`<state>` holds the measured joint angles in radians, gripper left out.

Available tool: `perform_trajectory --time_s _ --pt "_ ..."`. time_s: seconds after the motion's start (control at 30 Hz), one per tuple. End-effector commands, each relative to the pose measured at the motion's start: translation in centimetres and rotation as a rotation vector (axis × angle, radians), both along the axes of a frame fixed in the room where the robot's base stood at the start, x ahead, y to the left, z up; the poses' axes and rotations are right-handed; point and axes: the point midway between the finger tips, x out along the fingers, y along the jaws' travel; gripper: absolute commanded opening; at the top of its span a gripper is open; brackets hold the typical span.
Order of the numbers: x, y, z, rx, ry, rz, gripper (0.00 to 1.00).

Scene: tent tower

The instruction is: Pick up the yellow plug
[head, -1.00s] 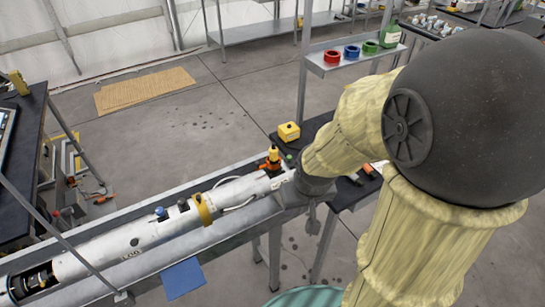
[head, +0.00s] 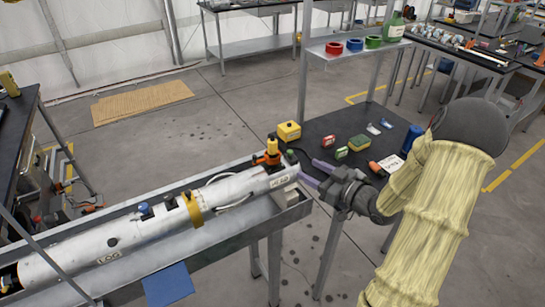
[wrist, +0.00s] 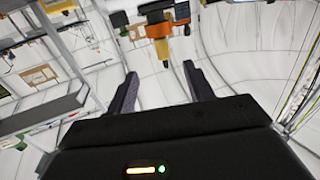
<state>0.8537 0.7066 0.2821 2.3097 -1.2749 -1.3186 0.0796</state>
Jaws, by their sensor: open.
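The yellow plug (head: 272,144) stands upright in an orange fitting (head: 267,160) on top of the white cylinder (head: 150,230), near its right end. My gripper (head: 311,172) is to the right of the plug and apart from it. Its two fingers are spread, point left toward the cylinder's end, and hold nothing. In the wrist view my gripper (wrist: 160,73) shows both fingers apart. A yellow plug (wrist: 162,50) with orange above it shows at the top of that view, ahead of the gap between the fingertips.
The cylinder lies in a grey metal trough (head: 232,240). Behind my gripper a dark table (head: 325,128) holds a yellow box (head: 289,131), a sponge (head: 359,144), small red-and-green items and a blue object (head: 412,137). A shelf (head: 345,59) with tape rolls stands above.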

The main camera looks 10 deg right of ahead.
Motion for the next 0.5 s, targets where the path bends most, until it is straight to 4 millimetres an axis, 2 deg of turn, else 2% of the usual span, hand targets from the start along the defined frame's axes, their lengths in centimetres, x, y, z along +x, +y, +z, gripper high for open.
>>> perform_trajectory --time_s 0.37,0.5 --pt "-0.28 -0.15 0.26 0.025 -0.028 0.015 0.52" --pt "0.48 0.43 0.34 0.024 -0.027 0.016 0.52"
